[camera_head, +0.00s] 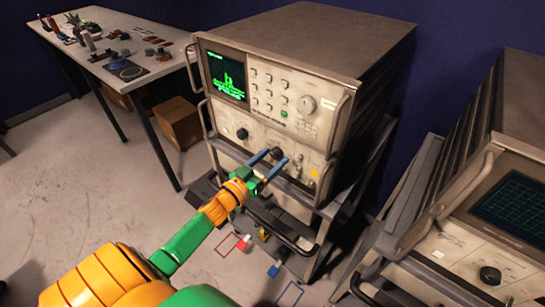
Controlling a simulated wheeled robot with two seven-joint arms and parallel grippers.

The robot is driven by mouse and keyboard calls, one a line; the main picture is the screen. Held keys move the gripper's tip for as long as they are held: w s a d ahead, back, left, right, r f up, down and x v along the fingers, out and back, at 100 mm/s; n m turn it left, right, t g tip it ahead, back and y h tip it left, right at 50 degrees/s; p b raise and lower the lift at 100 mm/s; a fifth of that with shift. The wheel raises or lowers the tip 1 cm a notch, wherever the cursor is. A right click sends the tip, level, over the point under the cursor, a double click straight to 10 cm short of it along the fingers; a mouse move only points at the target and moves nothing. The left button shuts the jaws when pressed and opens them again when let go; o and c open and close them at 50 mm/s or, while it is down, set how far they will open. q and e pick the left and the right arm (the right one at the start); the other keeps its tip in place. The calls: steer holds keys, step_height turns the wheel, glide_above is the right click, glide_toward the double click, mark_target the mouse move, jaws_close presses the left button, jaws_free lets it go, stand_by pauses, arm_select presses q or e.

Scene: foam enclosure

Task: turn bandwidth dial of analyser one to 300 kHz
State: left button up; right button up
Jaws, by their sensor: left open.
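An analyser (300,45) with a lit green trace on its screen stands on a rack cart in the middle. Its lower front panel has a black dial (242,134) at the left and a second dark dial (277,153) near the middle. My left gripper (276,156) is open, with its two blue-grey fingers pointing at the second dial, one on each side of it in the picture. I cannot tell whether the fingers touch the dial. The dial markings are too small to read. My right gripper is not in view.
A second analyser (509,207) with a dark screen and a black knob (490,275) stands at the right. A white table (165,32) with small parts is at the back left, with a cardboard box (178,122) near it. The floor (75,180) at the left is mostly clear.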

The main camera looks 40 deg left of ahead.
arm_select(q)
steer(key=shift+w+a+f, duration=0.1)
steer(key=shift+w+a, duration=0.15)
steer(key=shift+s, duration=0.1)
steer(key=shift+c, duration=0.3)
steer(key=shift+d, duration=0.15)
steer(key=c, duration=0.3)
jaws_close()
